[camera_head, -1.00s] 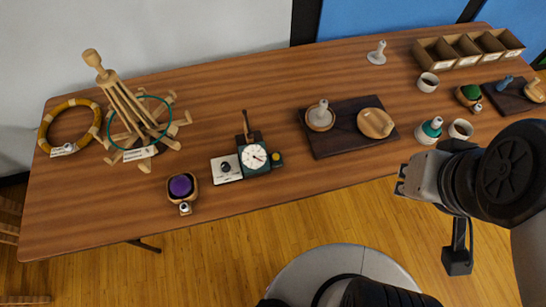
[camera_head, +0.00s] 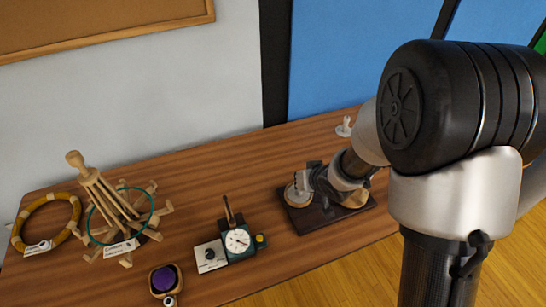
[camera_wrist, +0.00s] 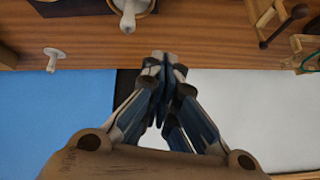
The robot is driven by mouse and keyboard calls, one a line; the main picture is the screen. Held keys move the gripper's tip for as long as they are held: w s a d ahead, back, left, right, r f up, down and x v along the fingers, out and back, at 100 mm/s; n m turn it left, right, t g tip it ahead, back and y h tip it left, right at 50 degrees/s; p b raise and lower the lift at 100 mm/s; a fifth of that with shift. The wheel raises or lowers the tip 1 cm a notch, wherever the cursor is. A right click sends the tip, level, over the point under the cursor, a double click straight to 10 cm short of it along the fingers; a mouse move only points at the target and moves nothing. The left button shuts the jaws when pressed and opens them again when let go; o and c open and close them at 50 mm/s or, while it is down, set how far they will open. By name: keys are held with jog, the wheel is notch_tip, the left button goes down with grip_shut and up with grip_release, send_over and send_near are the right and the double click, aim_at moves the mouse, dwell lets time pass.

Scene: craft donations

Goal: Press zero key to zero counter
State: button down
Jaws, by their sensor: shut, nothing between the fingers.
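The counter is a small dark green box with a white round dial (camera_head: 237,241) on the table. A yellow knob or key (camera_head: 261,240) sticks out at its right side, and a dark upright lever (camera_head: 229,211) stands behind the dial. A white plate with a black knob (camera_head: 209,256) adjoins its left side. I cannot read which key is the zero key. My gripper (camera_wrist: 163,62) is shut and empty in the wrist view. In the head view my gripper (camera_head: 316,174) is above the dark tray, right of the counter and apart from it.
A dark tray (camera_head: 300,221) lies partly hidden under my arm. A wooden figure-like swift (camera_head: 97,190) with a green ring stands at left, beside a yellow ring (camera_head: 22,222). A bowl with a purple ball (camera_head: 164,279) is at the front. Bare table lies behind the counter.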

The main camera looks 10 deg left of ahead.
jog(key=s+a+f+g+y, duration=0.1)
jog(key=s+a+f+y, duration=0.2)
jog(key=a+f, duration=0.45)
jog(key=g+y, duration=0.1)
jog(key=g, duration=0.1)
send_over(261, 236)
notch_tip(261, 236, down, 4)
jog(key=shift+f+n+p, duration=0.2)
jog(key=shift+n+p, duration=0.2)
jog(key=shift+f, duration=0.15)
notch_tip(261, 236, down, 7)
jog(key=b, duration=0.6)
jog(key=shift+b, duration=0.35)
jog(key=shift+f+b, duration=0.4)
jog(key=shift+f, duration=0.35)
jog(key=shift+f, duration=0.4)
